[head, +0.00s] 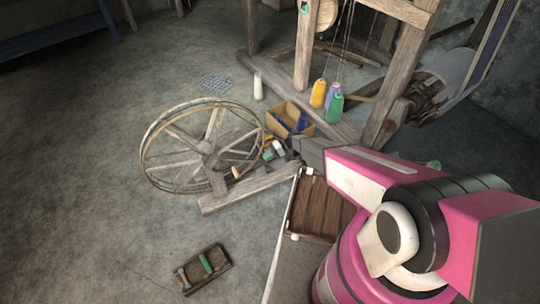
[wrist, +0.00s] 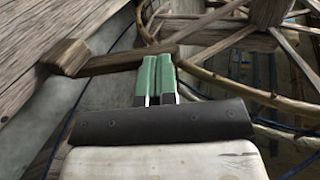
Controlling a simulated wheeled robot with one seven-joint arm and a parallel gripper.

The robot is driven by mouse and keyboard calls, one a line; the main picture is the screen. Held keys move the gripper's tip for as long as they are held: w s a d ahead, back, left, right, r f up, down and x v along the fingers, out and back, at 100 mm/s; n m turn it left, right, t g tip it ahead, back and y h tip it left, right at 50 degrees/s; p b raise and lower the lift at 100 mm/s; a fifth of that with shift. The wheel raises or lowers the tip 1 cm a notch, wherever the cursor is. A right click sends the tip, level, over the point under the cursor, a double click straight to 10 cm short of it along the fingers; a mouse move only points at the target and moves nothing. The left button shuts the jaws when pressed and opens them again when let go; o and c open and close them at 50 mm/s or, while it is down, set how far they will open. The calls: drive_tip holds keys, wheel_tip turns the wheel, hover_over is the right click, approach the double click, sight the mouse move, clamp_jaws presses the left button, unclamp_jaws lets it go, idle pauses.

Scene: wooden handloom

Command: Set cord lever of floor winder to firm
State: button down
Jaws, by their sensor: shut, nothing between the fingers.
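The floor winder, a large spoked wooden wheel (head: 208,150) on a low wooden base (head: 250,188), stands on the floor left of my arm in the head view. In the wrist view its rim (wrist: 225,82) curves behind my gripper, with spokes and a hub (wrist: 276,10) at top right. My gripper (wrist: 157,62) has green fingers pressed together, with nothing between them. A dark wooden bar (wrist: 120,62) with a block end (wrist: 64,57) lies just beyond the fingertips; it may be the cord lever. I cannot tell whether it touches the fingers, or its setting.
The wooden loom frame (head: 307,50) stands behind, with yellow, purple and green cones (head: 335,108) at its foot. A cardboard box (head: 289,112) and a white cone (head: 258,87) are near the wheel. A small tray (head: 187,283) lies in front. The floor at left is clear.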

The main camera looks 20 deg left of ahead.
drive_tip(key=shift+s+a+t+h, duration=0.25)
drive_tip(key=shift+s+t+h, duration=0.05)
drive_tip(key=shift+s, duration=0.05)
drive_tip(key=shift+s+a, duration=0.1)
drive_tip(key=shift+a, duration=0.15)
drive_tip(key=shift+d, duration=0.1)
